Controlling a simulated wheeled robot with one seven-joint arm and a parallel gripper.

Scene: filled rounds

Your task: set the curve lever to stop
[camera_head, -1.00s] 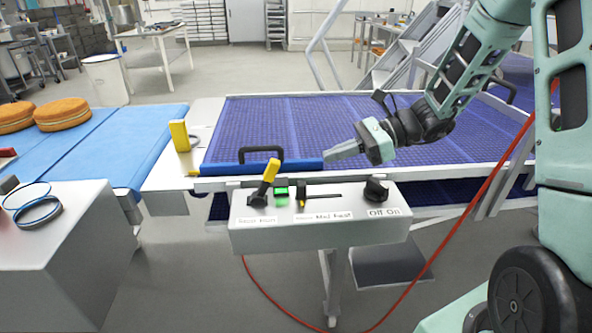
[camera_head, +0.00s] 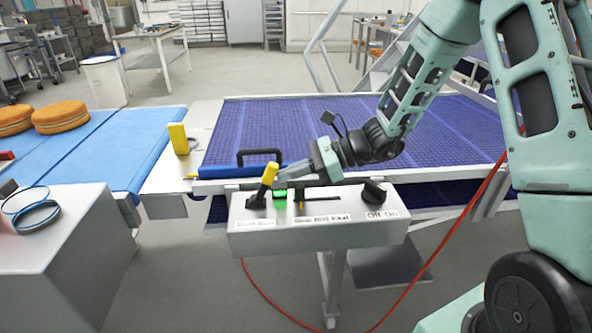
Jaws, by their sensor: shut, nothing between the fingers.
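The control box (camera_head: 320,232) in front of the blue mesh conveyor carries a yellow-handled lever (camera_head: 268,174) at its left end. The lever rises from a black base above a blurred label that seems to read "Stop Run". It leans to the right, the Run side. My gripper (camera_head: 280,179) is shut and empty, with its fingertips right beside the lever, on its right. I cannot tell whether they touch it. A green light (camera_head: 281,197) glows just right of the lever base.
A slider (camera_head: 300,204) marked Slow, Mid, Fast and a black Off/On knob (camera_head: 374,192) sit further right on the box. A black handle (camera_head: 259,152) on a blue bar stands behind. A yellow block (camera_head: 178,138) stands back left.

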